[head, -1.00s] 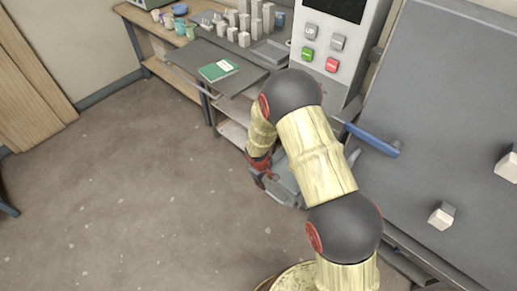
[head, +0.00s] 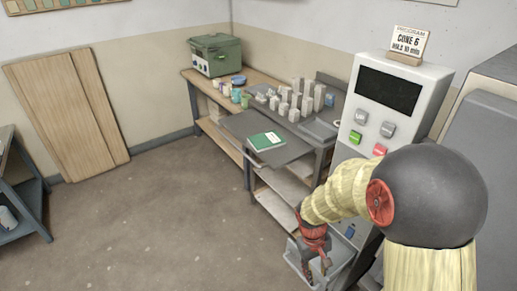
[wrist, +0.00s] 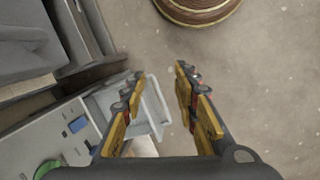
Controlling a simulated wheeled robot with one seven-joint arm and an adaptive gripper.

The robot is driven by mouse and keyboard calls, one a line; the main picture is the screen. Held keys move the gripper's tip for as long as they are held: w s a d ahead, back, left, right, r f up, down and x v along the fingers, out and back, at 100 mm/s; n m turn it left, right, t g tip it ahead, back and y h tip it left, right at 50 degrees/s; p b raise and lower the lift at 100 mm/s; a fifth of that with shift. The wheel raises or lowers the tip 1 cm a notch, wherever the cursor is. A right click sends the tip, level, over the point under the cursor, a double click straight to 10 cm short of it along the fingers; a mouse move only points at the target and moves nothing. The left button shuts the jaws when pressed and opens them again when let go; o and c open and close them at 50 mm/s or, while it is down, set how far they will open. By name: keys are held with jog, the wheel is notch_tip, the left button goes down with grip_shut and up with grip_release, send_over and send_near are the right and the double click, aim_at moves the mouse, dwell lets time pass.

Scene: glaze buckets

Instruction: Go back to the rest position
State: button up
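My gripper (head: 318,262) hangs low in front of the grey control cabinet in the head view, pointing down. In the wrist view its two yellow-and-black fingers (wrist: 158,84) are spread apart. Nothing is held between them; floor and part of a pale grey bin (wrist: 155,108) show behind the gap. The bin also shows in the head view (head: 340,258), partly hidden behind my gripper. My arm bends down from the right side of the head view.
The control cabinet (head: 428,78) has a dark screen, several buttons and a "CONE 6" sign (head: 408,44). Wooden boards (head: 70,110) lean on the wall. The middle floor is clear.

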jog(key=s+r+m+t+y, duration=0.1)
jog(key=s+r+t, duration=0.2)
jog(key=r, duration=1.2)
jog(key=s+r+m+t+y+p, duration=0.1)
jog(key=s+r+t, duration=0.3)
jog(key=s+r, duration=0.6)
notch_tip(320, 180, up, 5)
jog(key=shift+s+d+m, duration=0.2)
jog(key=shift+d+m, duration=0.05)
jog(key=shift+m, duration=0.45)
